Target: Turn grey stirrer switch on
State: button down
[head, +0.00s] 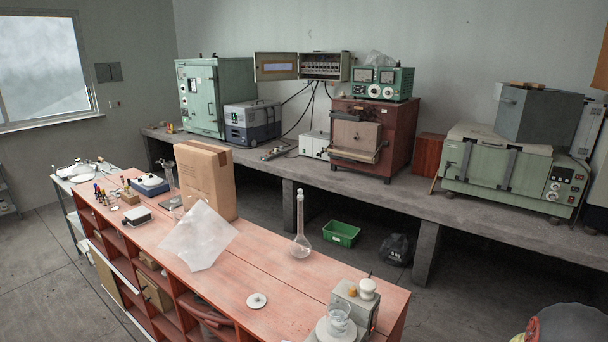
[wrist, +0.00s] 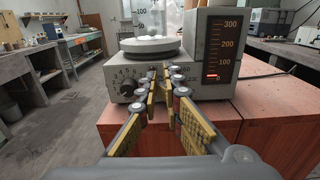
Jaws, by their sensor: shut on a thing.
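The grey stirrer (wrist: 205,106) fills the middle of the wrist view, with a round white plate and a glass beaker (wrist: 155,20) on top. It also shows at the bottom right of the head view, near the bench end, with its beaker (head: 338,318). A black dial (wrist: 127,88) with numbers is on the left of its front. My gripper (wrist: 164,82) is shut on the stirrer switch at the front face, right of that dial. The fingertips hide the switch, so its position cannot be told. My gripper does not clearly show in the head view.
A grey upright housing (wrist: 217,50) with a 0 to 300 scale stands at the stirrer's right; a red mark glows near 0. On the red bench (head: 290,305) are a tall flask (head: 301,244), a small white disc (head: 257,300) and a cardboard box (head: 207,185).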

jog(key=shift+p+v, duration=0.4)
jog(key=shift+v, duration=2.05)
